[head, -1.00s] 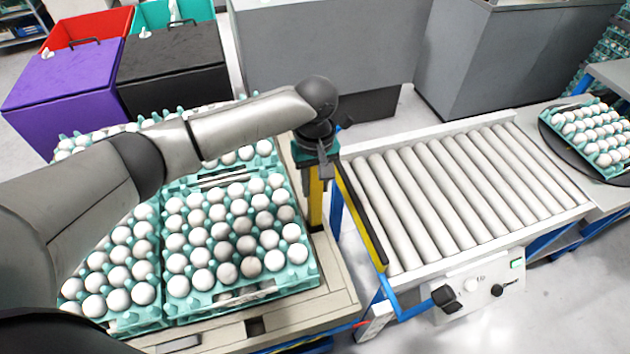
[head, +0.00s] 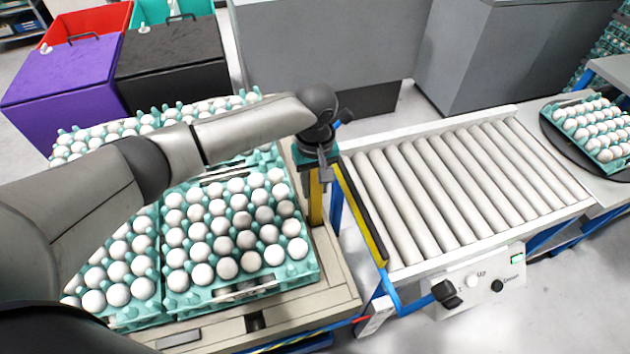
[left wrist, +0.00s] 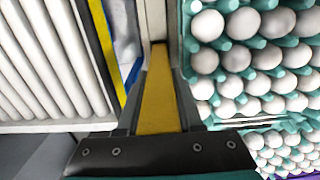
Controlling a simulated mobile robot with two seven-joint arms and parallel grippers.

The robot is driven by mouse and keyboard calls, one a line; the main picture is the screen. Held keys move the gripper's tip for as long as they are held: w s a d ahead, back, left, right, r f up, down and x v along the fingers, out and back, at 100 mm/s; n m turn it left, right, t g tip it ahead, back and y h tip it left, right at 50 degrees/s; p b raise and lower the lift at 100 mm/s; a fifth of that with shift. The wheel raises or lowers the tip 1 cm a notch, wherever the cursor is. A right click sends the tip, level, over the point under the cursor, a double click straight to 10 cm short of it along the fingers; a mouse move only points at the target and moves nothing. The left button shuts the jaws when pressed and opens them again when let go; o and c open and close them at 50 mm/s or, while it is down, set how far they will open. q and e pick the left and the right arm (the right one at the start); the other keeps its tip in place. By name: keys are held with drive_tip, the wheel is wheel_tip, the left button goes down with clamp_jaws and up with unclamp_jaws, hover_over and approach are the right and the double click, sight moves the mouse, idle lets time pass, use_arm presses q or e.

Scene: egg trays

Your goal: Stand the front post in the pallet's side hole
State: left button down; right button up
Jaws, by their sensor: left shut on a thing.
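The front post is a yellow bar (head: 316,203), upright at the right edge of the beige pallet (head: 338,285), beside the egg trays. My left gripper (head: 321,170) is shut on its upper part. In the left wrist view the post (left wrist: 159,95) runs between the fingers of the left gripper (left wrist: 160,120), its far end at the pallet's edge strip. The side hole is hidden at the post's foot, and I cannot tell whether the post sits in it. A dark opening (head: 256,321) shows in the pallet's front edge. My right gripper is not in view.
Teal trays of white eggs (head: 240,235) fill the pallet, close left of the post. A roller conveyor (head: 460,190) with a yellow and black edge bar (head: 362,215) stands close right. Purple (head: 65,85) and black (head: 172,65) bins stand behind.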

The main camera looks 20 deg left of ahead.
sight(315, 198)
use_arm(q)
drive_tip(key=shift+f+b, duration=0.6)
drive_tip(key=shift+f, duration=1.65)
drive_tip(key=shift+c, duration=2.4)
unclamp_jaws()
drive_tip(key=shift+r, duration=0.1)
wheel_tip(315, 198, up, 15)
drive_tip(key=p, duration=0.3)
drive_tip(key=shift+p, duration=0.35)
